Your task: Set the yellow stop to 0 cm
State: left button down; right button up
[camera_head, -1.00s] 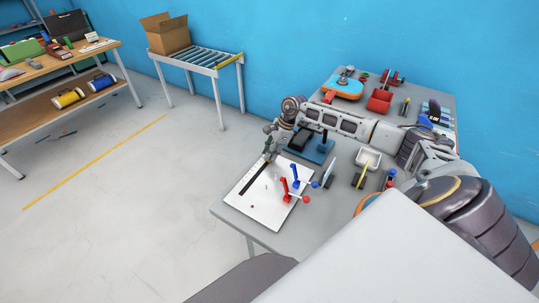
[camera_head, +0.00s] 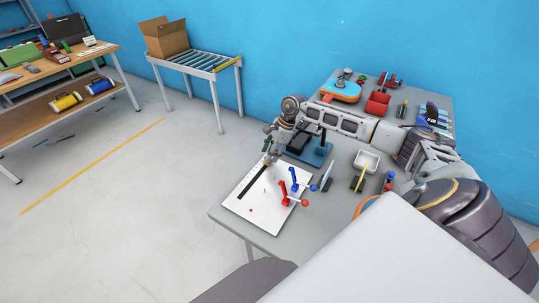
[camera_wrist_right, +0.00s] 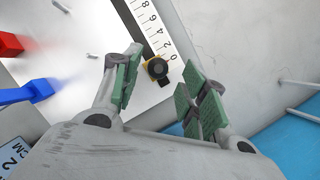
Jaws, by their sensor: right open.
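The yellow stop (camera_wrist_right: 157,69) with a round black knob sits on the black track (camera_wrist_right: 140,28) at its end by the 0 mark of the printed scale (camera_wrist_right: 158,35). The scale reads 8, 6, 4, 2, 0 toward the stop. My right gripper (camera_wrist_right: 163,62) is open, with green-padded fingers on either side of the stop and visible gaps to it. In the head view, my right gripper (camera_head: 269,157) is at the far end of the track on the white board (camera_head: 240,211). The stop is too small there to read its position. My left gripper is out of view.
A blue lever (camera_head: 294,178) and a red lever (camera_head: 284,194) stand on the board, right of the track. A blue stand (camera_head: 318,153), a white tray (camera_head: 367,160) and a red bin (camera_head: 378,103) are farther along the grey table (camera_head: 265,238).

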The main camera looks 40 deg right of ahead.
jog(key=v, duration=1)
jog(key=shift+r, duration=0.35)
jog(key=shift+f, duration=0.15)
